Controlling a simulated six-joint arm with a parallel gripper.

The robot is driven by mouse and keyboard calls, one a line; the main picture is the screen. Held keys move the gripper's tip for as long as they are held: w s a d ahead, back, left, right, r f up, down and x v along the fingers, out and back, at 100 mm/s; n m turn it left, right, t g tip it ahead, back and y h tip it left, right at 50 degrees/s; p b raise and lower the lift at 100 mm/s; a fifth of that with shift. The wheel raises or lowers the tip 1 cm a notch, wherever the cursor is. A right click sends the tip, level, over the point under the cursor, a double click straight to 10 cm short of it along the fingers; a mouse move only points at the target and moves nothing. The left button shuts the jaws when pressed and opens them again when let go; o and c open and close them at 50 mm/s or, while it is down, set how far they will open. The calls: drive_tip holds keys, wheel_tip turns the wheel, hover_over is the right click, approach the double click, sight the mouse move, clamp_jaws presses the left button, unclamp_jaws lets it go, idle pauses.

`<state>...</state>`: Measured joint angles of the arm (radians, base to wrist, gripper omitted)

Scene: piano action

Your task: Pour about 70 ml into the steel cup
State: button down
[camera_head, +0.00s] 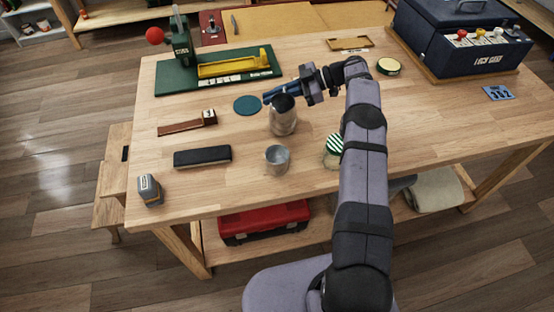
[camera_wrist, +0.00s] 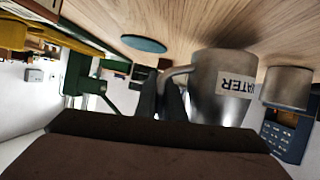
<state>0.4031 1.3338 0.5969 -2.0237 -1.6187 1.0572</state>
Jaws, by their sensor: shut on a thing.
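A steel pitcher (camera_head: 283,122) stands upright around the middle of the table. In the wrist view the pitcher (camera_wrist: 222,85) shows a white WATER label and a side handle. My gripper (camera_head: 273,96) reaches over it from the right and is shut on the handle. In the wrist view the fingers (camera_wrist: 168,97) are around the handle. I cannot tell whether the pitcher's base touches the table. The steel cup (camera_head: 277,158) stands upright just in front of the pitcher, apart from it; it also shows at the right of the wrist view (camera_wrist: 287,88). The liquid inside the pitcher is not visible.
A teal coaster (camera_head: 247,105) lies behind left of the pitcher. A black block (camera_head: 202,157) and a brown wooden piece (camera_head: 187,123) lie left. A green-striped round thing (camera_head: 333,148) sits right of the cup, partly behind my arm. The front left table is mostly clear.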

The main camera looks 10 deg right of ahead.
drive_tip(key=shift+w+f+b, duration=0.3)
drive_tip(key=shift+f+b, duration=0.1)
drive_tip(key=shift+b, duration=1.15)
drive_tip(key=shift+s+m+b, duration=0.15)
drive_tip(key=shift+m+b, duration=0.15)
drive_tip(key=shift+b, duration=0.75)
drive_tip(key=shift+r, duration=0.15)
